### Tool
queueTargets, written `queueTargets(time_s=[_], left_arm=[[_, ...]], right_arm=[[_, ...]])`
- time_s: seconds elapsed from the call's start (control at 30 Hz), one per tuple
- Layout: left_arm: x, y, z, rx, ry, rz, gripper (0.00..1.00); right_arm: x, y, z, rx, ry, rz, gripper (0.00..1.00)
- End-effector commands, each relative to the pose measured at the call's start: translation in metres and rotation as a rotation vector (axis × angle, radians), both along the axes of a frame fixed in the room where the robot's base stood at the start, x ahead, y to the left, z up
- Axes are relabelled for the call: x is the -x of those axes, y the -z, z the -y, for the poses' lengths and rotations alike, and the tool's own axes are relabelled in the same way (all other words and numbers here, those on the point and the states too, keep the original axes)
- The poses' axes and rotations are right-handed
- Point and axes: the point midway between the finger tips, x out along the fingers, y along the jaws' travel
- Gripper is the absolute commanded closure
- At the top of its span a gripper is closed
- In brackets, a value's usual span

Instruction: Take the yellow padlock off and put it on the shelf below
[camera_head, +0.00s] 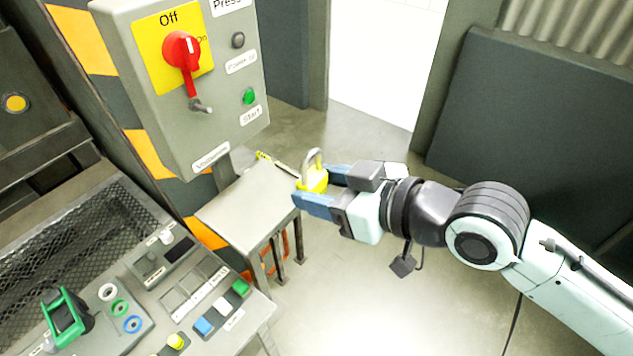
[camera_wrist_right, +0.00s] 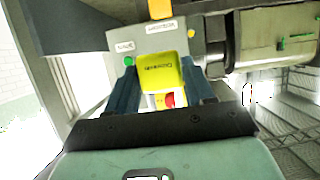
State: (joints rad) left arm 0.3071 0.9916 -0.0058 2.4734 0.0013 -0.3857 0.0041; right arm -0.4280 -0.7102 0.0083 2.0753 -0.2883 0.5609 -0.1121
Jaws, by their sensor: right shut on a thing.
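The yellow padlock (camera_head: 313,180) is between the blue fingers of my right gripper (camera_head: 318,190), its grey shackle pointing up. My right gripper is shut on it. In the right wrist view the padlock body (camera_wrist_right: 164,73) sits between the two fingers of the gripper (camera_wrist_right: 165,90). In the head view the padlock is apart from the red switch (camera_head: 184,60) on the control box and near the right edge of the small grey shelf (camera_head: 245,205) below the box. My left gripper is not in view.
The grey control box (camera_head: 215,140) stands above the shelf, with a metal pin (camera_head: 201,106) under the red handle. A thin yellow-and-dark item (camera_head: 275,164) lies at the shelf's back edge. A button console (camera_head: 150,310) is at the lower left. Much of the shelf top is bare.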

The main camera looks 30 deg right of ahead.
Motion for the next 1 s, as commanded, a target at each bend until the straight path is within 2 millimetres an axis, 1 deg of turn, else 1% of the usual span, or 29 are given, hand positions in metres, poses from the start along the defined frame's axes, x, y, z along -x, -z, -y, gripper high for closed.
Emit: queueTargets(time_s=[0.5,1.0], left_arm=[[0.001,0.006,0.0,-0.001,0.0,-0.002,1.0],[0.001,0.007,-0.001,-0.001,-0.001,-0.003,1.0]], right_arm=[[0.019,0.0,0.007,-0.001,-0.001,0.001,0.8],[0.02,0.0,0.008,0.0,-0.001,0.0,0.8]])
